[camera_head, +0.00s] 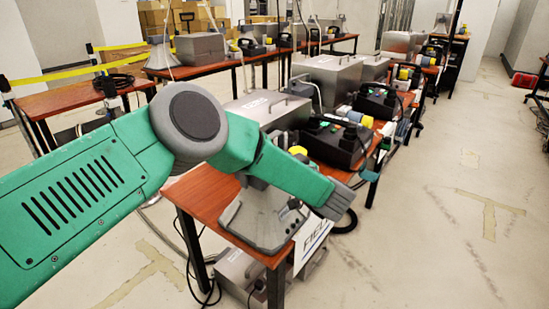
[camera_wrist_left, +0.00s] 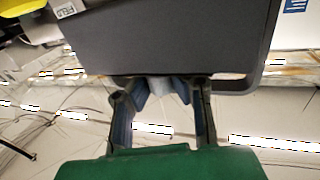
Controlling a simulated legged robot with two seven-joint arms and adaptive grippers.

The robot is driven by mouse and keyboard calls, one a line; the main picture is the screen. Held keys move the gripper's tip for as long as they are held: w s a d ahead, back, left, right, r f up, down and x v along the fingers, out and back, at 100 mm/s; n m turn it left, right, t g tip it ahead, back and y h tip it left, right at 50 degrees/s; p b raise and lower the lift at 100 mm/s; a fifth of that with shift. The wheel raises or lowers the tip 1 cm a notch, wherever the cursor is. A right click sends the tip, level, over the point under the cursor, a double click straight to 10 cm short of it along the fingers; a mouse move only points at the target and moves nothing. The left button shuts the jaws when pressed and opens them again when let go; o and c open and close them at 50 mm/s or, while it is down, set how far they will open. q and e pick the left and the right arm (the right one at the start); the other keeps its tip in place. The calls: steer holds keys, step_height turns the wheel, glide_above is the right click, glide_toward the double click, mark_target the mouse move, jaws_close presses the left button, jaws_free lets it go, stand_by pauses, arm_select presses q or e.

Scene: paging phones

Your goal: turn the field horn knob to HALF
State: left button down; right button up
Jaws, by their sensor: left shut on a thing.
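The field horn (camera_head: 258,222), a grey horn speaker on a square base, stands on the near end of the wooden table, beside a white sign lettered FIELD (camera_head: 312,240). My left arm reaches over it from the left, and my left gripper (camera_head: 341,199) is at the right of the horn. In the left wrist view, my left gripper (camera_wrist_left: 161,90) has its fingers closed at the edge of a dark grey housing (camera_wrist_left: 180,40), on a small pale part that looks like the knob (camera_wrist_left: 158,88). The knob's pointer and markings are hidden. My right gripper is in neither view.
Metal cases (camera_head: 268,106) and black units (camera_head: 337,140) with handles line the table behind the horn.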

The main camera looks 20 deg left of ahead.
arm_select(q)
steer(key=shift+r, duration=0.15)
steer(key=c, duration=1.4)
jaws_free()
steer(key=shift+d, duration=0.1)
steer(key=shift+s+d, duration=0.15)
steer(key=shift+d, duration=0.05)
steer(key=v, duration=1.1)
steer(key=shift+s+d, duration=0.1)
steer(key=shift+d, duration=0.05)
steer(key=shift+f, duration=0.25)
